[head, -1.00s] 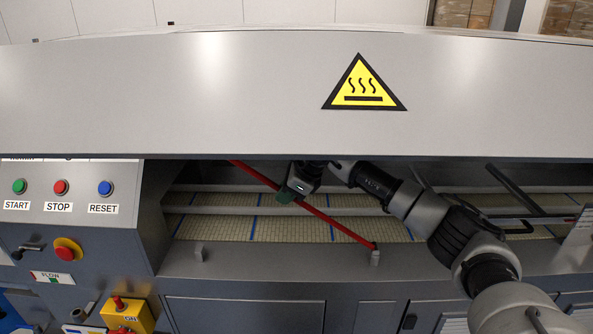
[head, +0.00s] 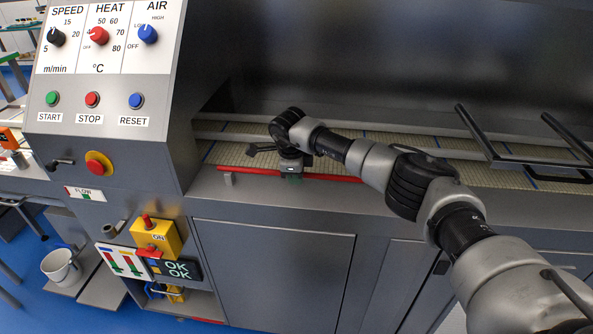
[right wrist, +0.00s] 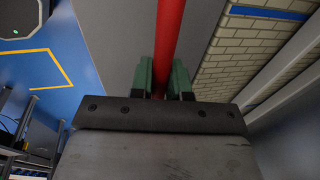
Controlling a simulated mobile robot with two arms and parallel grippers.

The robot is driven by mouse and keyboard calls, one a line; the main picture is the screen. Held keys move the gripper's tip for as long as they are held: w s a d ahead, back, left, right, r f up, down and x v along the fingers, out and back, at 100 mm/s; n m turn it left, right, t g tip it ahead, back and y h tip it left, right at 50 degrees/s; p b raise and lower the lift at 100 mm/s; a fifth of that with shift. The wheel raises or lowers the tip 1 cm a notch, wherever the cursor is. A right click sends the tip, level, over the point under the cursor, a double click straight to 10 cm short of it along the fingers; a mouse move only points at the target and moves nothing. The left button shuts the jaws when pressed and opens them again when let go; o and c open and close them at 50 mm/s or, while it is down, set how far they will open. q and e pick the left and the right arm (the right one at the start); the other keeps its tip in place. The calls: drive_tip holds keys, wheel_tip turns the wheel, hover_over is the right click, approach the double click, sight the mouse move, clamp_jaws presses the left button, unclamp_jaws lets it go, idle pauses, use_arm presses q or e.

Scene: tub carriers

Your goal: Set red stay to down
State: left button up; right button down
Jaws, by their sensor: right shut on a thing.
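The red stay (head: 248,171) is a thin red rod lying nearly level along the front edge of the machine opening in the head view. Its left end is close to a small grey clip (head: 228,179); whether it sits in the clip is unclear. Its right end is hidden behind my arm. My right gripper (head: 292,174) is shut on the stay, partway along it. In the right wrist view the red stay (right wrist: 171,35) runs between the green fingertips of my right gripper (right wrist: 164,82). My left gripper is not in view.
A pale belt (head: 235,153) with blue lines runs behind the front edge. A control panel (head: 110,85) stands at the left. A yellow switch box (head: 155,240) sits below it. A black bar frame (head: 520,160) juts out at the right.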

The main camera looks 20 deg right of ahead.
drive_tip(key=shift+s+f, duration=0.15)
drive_tip(key=shift+f, duration=0.15)
drive_tip(key=c, duration=1.1)
unclamp_jaws()
drive_tip(key=shift+f, duration=0.1)
drive_tip(key=b+v, duration=0.2)
drive_tip(key=v, duration=0.9)
drive_tip(key=shift+w, duration=0.25)
drive_tip(key=shift+a+f, duration=0.1)
